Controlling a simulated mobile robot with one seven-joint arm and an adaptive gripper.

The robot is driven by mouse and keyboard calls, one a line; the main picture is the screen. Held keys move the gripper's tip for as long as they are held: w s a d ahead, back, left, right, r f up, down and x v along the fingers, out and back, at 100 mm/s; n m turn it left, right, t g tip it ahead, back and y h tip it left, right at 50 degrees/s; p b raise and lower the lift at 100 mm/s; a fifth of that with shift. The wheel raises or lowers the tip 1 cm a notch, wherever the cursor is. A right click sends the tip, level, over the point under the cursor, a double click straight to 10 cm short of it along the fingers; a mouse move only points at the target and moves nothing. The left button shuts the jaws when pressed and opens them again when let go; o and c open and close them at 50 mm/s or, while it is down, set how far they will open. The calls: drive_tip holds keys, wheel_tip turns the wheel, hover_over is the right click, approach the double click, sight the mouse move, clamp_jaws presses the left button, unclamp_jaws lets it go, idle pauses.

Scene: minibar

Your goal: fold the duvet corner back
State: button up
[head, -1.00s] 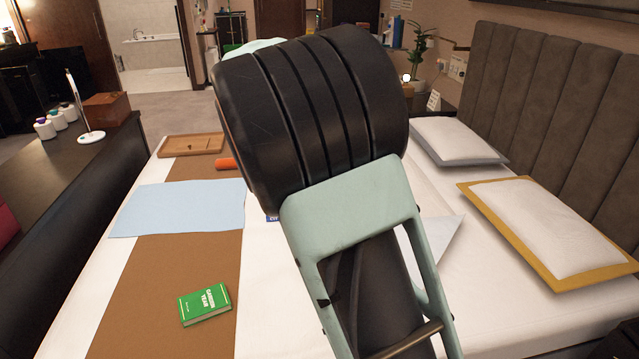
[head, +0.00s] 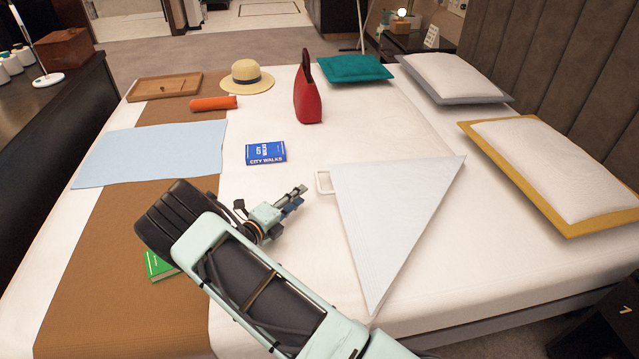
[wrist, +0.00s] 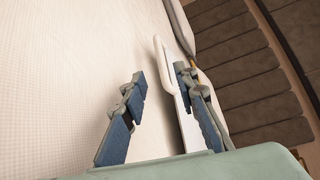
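The duvet corner (head: 395,210) is a pale grey-white triangular flap on the white bed, right of centre in the head view. A small white loop handle (head: 323,182) sticks out at its left corner. My gripper (head: 303,190) is just left of the loop in the head view. In the wrist view my gripper (wrist: 160,74) is open, its two blue-padded fingers apart. The white loop (wrist: 164,58) shows close to the right finger, partly hidden by it. I cannot tell whether they touch. Nothing is held.
On the bed are a blue book (head: 266,152), red bag (head: 308,98), straw hat (head: 246,77), orange roll (head: 213,103), wooden tray (head: 165,87), teal cushion (head: 354,68), light-blue cloth (head: 150,153) and partly hidden green book (head: 158,266). White pillows (head: 550,168) lie by the headboard.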

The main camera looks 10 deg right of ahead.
sight(318, 180)
drive_tip(key=b+x, duration=0.2)
drive_tip(key=x, duration=0.8)
drive_tip(key=shift+w+d, duration=0.2)
drive_tip(key=shift+d, duration=0.1)
drive_tip(key=shift+c, duration=0.4)
clamp_jaws()
